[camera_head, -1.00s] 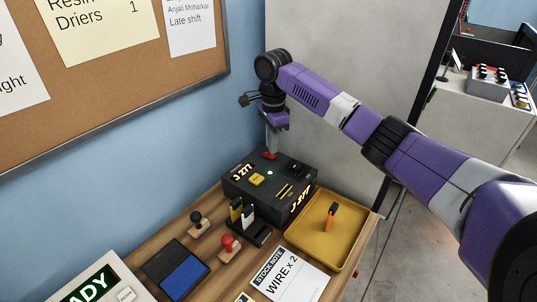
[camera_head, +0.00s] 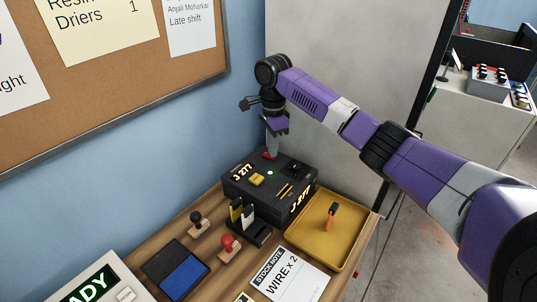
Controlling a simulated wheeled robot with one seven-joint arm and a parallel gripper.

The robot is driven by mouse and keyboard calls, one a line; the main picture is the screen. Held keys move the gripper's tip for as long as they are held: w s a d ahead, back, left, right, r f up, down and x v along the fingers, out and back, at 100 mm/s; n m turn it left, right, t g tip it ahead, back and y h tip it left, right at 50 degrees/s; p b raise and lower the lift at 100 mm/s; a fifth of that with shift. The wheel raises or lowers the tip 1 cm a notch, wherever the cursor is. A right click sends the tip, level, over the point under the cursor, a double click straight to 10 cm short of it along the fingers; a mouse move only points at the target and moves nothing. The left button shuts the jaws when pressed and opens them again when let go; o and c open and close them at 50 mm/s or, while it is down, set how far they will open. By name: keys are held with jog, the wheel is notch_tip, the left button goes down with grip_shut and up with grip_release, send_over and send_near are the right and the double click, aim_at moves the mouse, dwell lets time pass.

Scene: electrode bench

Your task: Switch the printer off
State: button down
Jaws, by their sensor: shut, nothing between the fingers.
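The printer (camera_head: 250,193) is a dark box with lit "J 277" displays on its top and front. A red switch (camera_head: 267,155) sits at the back of the top. My gripper (camera_head: 271,152) is shut and points down at the red switch, its fingertips at or just above it. I cannot tell whether they touch, and the fingers partly hide the switch.
A yellow tray (camera_head: 309,258) with an orange-handled tool stands right of the printer. Two stamps, a blue ink pad (camera_head: 185,277), a small dark holder and a "WIRE x 2" card (camera_head: 288,276) lie in front. The wall and a grey panel (camera_head: 345,75) stand close behind.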

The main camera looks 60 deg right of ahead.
jog(key=shift+f, duration=0.25)
notch_tip(320, 180, up, 7)
jog(key=p, duration=0.7)
dwell(0.4)
dwell(0.6)
